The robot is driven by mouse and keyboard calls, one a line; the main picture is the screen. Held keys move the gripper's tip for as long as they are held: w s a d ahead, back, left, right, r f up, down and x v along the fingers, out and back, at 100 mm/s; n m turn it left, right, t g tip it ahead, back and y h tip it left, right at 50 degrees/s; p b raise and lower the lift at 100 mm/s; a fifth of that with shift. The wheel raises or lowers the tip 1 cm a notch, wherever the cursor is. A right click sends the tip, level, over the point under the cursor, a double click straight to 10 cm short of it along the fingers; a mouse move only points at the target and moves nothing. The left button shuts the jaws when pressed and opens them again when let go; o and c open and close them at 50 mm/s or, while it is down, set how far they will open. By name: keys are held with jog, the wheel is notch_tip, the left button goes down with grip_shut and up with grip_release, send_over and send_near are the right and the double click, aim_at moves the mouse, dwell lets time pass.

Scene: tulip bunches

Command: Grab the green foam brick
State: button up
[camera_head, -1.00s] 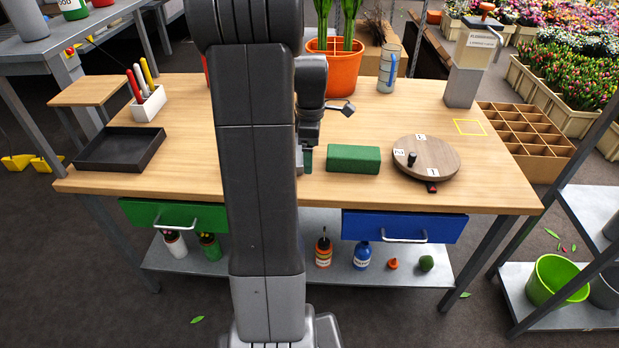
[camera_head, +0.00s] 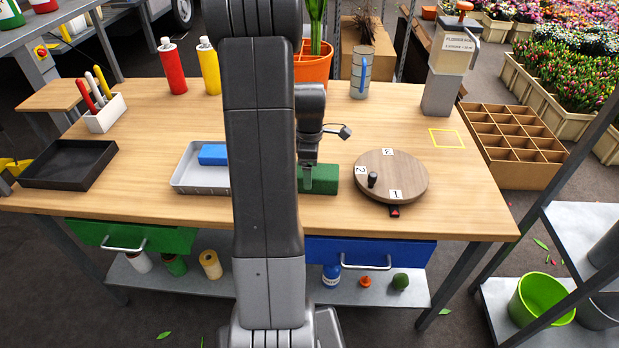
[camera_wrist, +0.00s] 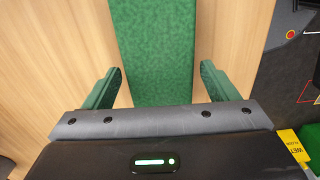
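The green foam brick (camera_head: 328,181) lies on the wooden table, just left of the round turntable. My gripper (camera_head: 308,175) is down at the brick's left part in the head view, and my arm column hides some of that area. In the wrist view the brick (camera_wrist: 158,35) runs lengthwise between the two green-looking fingers of my gripper (camera_wrist: 160,73). The fingers are spread, with a strip of table showing on each side of the brick. Neither finger visibly touches it.
The turntable (camera_head: 410,165) with numbered labels stands close right of the brick. A grey tray (camera_head: 185,185) with a blue block (camera_head: 213,154) is to the left, partly behind my column. An orange pot (camera_head: 314,68) and a metal can (camera_head: 361,75) stand behind.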

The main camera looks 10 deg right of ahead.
jog(key=c, duration=0.7)
jog(key=shift+c, duration=0.2)
